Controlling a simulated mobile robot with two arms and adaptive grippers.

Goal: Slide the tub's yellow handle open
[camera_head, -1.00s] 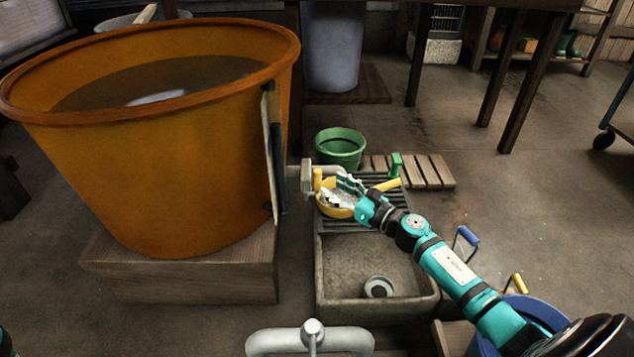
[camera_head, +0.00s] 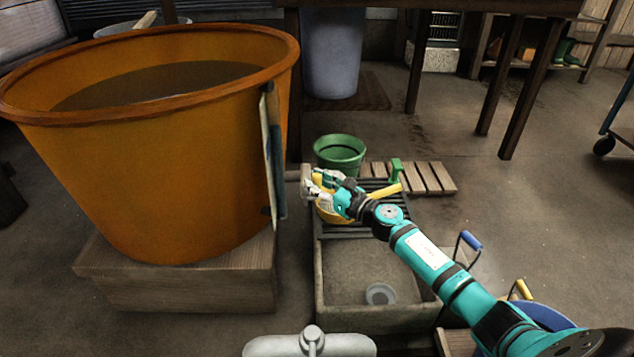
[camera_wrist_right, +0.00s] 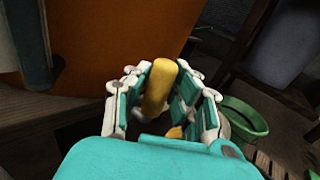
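The big orange tub (camera_head: 180,175) stands on a wooden block, with dark liquid inside. A spout at its right side is mostly hidden by my right gripper (camera_head: 314,184) in the head view. In the right wrist view the upright yellow handle (camera_wrist_right: 158,88) stands between the fingers of my right gripper (camera_wrist_right: 163,72). The fingers are spread to either side of it, close by; whether either finger touches it is unclear. The orange tub wall (camera_wrist_right: 110,40) is behind the handle. My left gripper is not in view.
A yellow bowl (camera_head: 330,214) sits on the slatted rack below my right gripper, over a stone sink (camera_head: 350,268). A green bucket (camera_head: 340,154) stands just behind. A grey pipe (camera_head: 312,345) is at the front.

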